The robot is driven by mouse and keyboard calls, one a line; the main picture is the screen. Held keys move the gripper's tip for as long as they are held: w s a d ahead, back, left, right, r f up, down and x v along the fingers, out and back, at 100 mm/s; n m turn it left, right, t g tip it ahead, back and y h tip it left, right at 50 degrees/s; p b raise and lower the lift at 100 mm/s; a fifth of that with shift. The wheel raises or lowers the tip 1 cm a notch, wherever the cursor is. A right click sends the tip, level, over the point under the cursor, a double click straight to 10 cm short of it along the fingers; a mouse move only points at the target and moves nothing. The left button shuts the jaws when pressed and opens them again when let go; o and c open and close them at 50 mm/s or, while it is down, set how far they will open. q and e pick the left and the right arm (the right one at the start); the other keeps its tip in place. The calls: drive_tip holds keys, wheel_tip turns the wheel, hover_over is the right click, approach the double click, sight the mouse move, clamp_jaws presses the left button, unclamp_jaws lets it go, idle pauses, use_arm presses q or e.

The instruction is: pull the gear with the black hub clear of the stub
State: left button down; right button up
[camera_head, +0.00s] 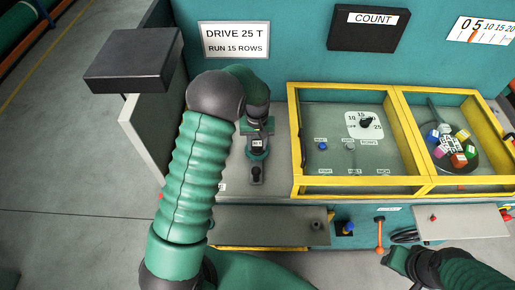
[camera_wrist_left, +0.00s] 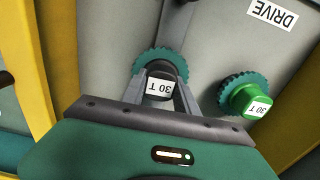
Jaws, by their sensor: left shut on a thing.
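The gear with the black hub shows in the left wrist view (camera_wrist_left: 152,56): a teal toothed wheel with a black hub and a white label on it. My left gripper (camera_wrist_left: 160,92) is shut on this hub, one finger on each side. In the head view my left gripper (camera_head: 258,133) reaches down over the grey panel, and the labelled hub (camera_head: 257,144) shows at its tip. The stub is hidden behind the gear, so I cannot tell how far the gear sits on it. My right gripper (camera_head: 396,262) is at the lower right, away from the gear; its jaws are unclear.
A second teal gear with a green hub (camera_wrist_left: 245,98) sits right of the held one in the wrist view, close by. A yellow-framed case (camera_head: 296,140) stands right of my left gripper. A sign reading DRIVE 25 T (camera_head: 235,40) hangs behind.

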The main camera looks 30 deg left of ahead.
sight(258, 142)
use_arm(q)
drive_tip(key=shift+w+r+p, duration=0.15)
drive_tip(key=shift+r+p, duration=0.2)
drive_tip(key=shift+r+p, duration=0.3)
drive_tip(key=shift+r, duration=0.1)
drive_tip(key=shift+r, duration=0.15)
drive_tip(key=shift+r+p, duration=0.9)
drive_tip(key=shift+r, duration=0.15)
drive_tip(key=shift+r+p, duration=0.75)
drive_tip(key=shift+r, duration=0.35)
